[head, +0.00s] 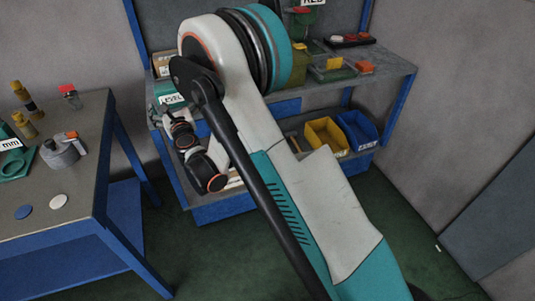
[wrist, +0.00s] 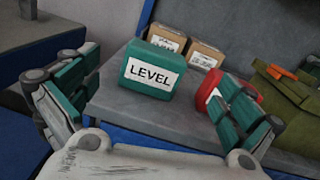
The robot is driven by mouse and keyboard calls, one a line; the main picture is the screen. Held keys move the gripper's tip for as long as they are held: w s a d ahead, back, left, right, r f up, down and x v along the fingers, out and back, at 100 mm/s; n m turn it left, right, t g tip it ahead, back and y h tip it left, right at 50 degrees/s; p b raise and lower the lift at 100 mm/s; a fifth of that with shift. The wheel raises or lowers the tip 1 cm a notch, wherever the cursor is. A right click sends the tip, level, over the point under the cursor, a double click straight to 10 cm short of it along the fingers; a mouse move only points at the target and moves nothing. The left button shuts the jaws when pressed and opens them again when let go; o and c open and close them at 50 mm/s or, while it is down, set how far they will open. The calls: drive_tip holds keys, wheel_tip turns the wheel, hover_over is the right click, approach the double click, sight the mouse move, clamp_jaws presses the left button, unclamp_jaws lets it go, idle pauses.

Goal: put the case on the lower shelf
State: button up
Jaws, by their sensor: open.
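The green case (wrist: 137,84) with a white "LEVEL" label stands on the grey upper shelf (wrist: 115,117), close ahead of my gripper (wrist: 157,80). Its two green fingers are spread wide to left and right, with nothing between them touching. In the head view the case (head: 163,88) shows at the left end of the upper shelf (head: 385,72), partly behind my arm. The lower shelf (head: 225,208) is a blue-edged level below it, and my arm hides much of its middle. The fingers are hard to make out in the head view.
Cardboard boxes (wrist: 205,55) stand behind the case. A red object (wrist: 208,90) and an olive bag (wrist: 288,105) are to its right. Yellow (head: 326,136) and blue (head: 357,130) bins fill the lower shelf's right. A workbench (head: 85,185) stands at left.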

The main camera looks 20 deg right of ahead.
drive_tip(key=s+d+r+n+g+y, duration=0.1)
drive_tip(key=s+r+n+g+y, duration=0.15)
drive_tip(key=s+r+n, duration=0.55)
drive_tip(key=s+d+r+n+g+y, duration=0.1)
drive_tip(key=s+r+n+y, duration=0.3)
drive_tip(key=r+n, duration=0.6)
drive_tip(key=s+d+f+n+g+h, duration=0.2)
drive_tip(key=s+d+n, duration=0.3)
drive_tip(key=s, duration=0.6)
drive_tip(key=s+d+f+n+g+h, duration=0.2)
drive_tip(key=s+d+f+n+g, duration=0.1)
drive_tip(key=s, duration=0.8)
drive_tip(key=s+d+f+n+g+h, duration=0.2)
drive_tip(key=s+d+f+n, duration=0.3)
drive_tip(key=s+d+n, duration=0.3)
drive_tip(key=s+h, duration=0.1)
drive_tip(key=s, duration=0.2)
drive_tip(key=shift+s+d+g, duration=0.15)
drive_tip(key=shift+s+g, duration=0.15)
drive_tip(key=shift+g, duration=0.05)
